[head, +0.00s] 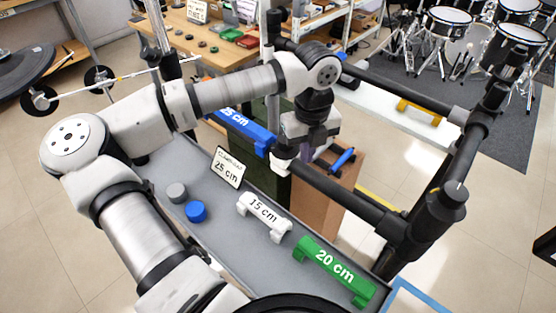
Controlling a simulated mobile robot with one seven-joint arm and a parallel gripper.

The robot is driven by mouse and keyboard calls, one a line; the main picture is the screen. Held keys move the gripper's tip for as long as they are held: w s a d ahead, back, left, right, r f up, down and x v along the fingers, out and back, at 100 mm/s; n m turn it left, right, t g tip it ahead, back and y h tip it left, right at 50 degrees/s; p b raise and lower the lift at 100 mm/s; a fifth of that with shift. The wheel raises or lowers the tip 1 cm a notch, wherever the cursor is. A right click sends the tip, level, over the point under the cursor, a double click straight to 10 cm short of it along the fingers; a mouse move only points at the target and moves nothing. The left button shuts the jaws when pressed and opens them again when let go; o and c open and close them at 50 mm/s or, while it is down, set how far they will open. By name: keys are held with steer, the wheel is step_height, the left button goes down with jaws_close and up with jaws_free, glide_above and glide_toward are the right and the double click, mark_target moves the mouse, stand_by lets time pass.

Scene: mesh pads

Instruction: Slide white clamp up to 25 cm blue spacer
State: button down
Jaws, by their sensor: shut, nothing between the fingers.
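The blue 25 cm spacer (240,128) lies along the black bar, left of my gripper, its far left end partly behind my arm. The white clamp (281,164) sits around the black bar just right of the spacer's right end. Any gap between them is too small to tell. My gripper (300,156) points down at the bar beside the clamp. It is shut and holds nothing. Its fingertips are partly hidden, and I cannot tell whether they touch the clamp.
Black upright bars (478,150) stand right. A blue-handled tool (342,160) lies behind the bar.

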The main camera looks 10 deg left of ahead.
steer(key=shift+w+a+b, duration=0.2)
steer(key=shift+w+a, duration=0.4)
steer(key=shift+a, duration=0.25)
steer(key=shift+w+a+b, duration=0.25)
steer(key=shift+w+a, duration=0.3)
steer(key=shift+a, duration=0.35)
steer(key=shift+w+a+b, duration=0.2)
steer(key=shift+w+a, duration=0.4)
steer(key=shift+a, duration=0.25)
stand_by(0.5)
steer(key=shift+d, duration=0.15)
steer(key=shift+s+d+b, duration=0.45)
steer(key=shift+s+d, duration=0.4)
steer(key=shift+d, duration=0.25)
step_height(320, 180, up, 8)
steer(key=p, duration=0.3)
steer(key=shift+p, duration=0.4)
